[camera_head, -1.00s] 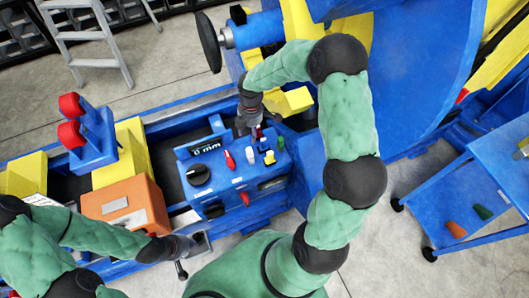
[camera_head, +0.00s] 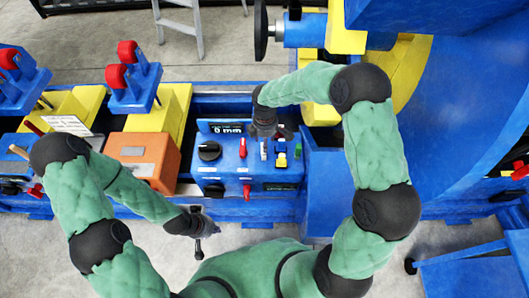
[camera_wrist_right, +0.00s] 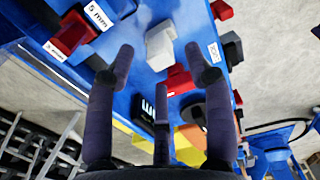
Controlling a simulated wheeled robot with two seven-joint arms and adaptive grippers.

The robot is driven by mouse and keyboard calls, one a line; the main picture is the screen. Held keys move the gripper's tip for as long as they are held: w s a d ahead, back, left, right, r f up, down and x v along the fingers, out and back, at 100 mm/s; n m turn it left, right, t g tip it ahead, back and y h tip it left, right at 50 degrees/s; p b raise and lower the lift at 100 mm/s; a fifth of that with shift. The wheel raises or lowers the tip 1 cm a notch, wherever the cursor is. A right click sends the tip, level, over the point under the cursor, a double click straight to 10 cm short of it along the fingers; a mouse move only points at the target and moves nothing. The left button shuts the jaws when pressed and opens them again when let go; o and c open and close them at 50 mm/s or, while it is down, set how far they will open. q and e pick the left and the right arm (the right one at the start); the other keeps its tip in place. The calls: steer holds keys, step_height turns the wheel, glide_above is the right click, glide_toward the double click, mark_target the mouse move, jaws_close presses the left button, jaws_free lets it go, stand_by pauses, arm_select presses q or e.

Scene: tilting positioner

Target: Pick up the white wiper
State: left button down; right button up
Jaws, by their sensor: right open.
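The white wiper is a small white lever (camera_head: 263,150) on the blue control panel (camera_head: 229,168). In the right wrist view the white wiper (camera_wrist_right: 160,46) shows as a white block on the blue panel, framed between the fingertips. My right gripper (camera_head: 263,128) is just above the panel beside the wiper and partly hides its surroundings. In the right wrist view my right gripper (camera_wrist_right: 162,62) has its fingers spread, with nothing held. My left gripper (camera_head: 204,228) hangs in front of the panel's lower edge, away from the wiper; its finger spread is unclear.
A red lever (camera_head: 243,147), a black knob (camera_head: 209,151) and a yellow switch (camera_head: 281,159) sit close by on the panel. An orange box (camera_head: 145,157) stands left of it. The big blue positioner (camera_head: 450,110) fills the right side. The floor in front is partly clear.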

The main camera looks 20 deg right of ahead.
step_height(320, 180, down, 6)
steer(key=shift+w+b, duration=0.15)
steer(key=shift+b, duration=1)
steer(key=shift+r, duration=0.1)
jaws_close()
jaws_free()
